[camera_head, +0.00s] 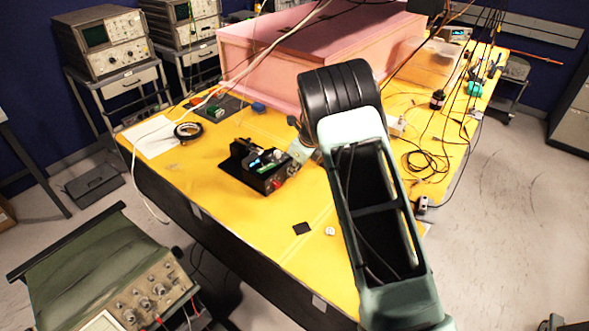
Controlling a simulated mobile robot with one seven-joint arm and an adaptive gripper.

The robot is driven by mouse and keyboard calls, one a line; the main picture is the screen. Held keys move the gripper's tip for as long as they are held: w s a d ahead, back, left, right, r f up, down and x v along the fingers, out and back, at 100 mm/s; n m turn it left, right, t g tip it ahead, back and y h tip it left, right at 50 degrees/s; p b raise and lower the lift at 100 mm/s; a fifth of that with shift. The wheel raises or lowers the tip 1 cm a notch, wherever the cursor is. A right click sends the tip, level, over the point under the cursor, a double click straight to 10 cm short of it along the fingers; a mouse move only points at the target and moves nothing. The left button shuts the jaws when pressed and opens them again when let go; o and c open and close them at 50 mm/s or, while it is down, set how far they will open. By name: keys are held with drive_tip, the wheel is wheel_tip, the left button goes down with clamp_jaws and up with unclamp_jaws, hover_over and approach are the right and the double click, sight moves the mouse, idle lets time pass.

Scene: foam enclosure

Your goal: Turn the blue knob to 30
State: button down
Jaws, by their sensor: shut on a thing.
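A black instrument (252,170) with small lit blue displays and a red part at its front right corner stands on the yellow tabletop. I cannot make out a blue knob or any scale reading. My arm fills the middle of the view and hides most of my gripper (305,137). The little that shows is just right of the instrument, close to its right end. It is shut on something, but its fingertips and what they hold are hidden. I cannot tell whether it touches the instrument.
The yellow table (260,225) is bare at the front except for a small black square (302,228) and a small white round piece (330,231). A pink foam enclosure (320,50) stands behind. A round black-rimmed dial (188,130) lies at left. Loose cables (425,160) lie at right.

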drive_tip(key=shift+w+d+f+m+g+y, duration=0.1)
drive_tip(key=shift+w+d+m+g+y, duration=0.1)
drive_tip(key=shift+g+y, duration=0.35)
drive_tip(key=shift+w+d+f+m+g+y, duration=0.1)
drive_tip(key=shift+w+m+g+y, duration=0.1)
drive_tip(key=shift+g+y, duration=0.35)
drive_tip(key=shift+g+b, duration=0.5)
drive_tip(key=shift+b, duration=0.05)
drive_tip(key=shift+d+f+m+g+y+b, duration=0.15)
drive_tip(key=shift+m+g+y+b, duration=0.15)
drive_tip(key=shift+g+y+b, duration=0.7)
drive_tip(key=c, duration=2.1)
unclamp_jaws()
drive_tip(key=shift+w, duration=0.1)
drive_tip(key=shift+r, duration=0.3)
drive_tip(key=shift+a+r+t+h+p, duration=0.1)
drive_tip(key=shift+a+t+h+p, duration=0.1)
drive_tip(key=shift+t+h+p, duration=0.65)
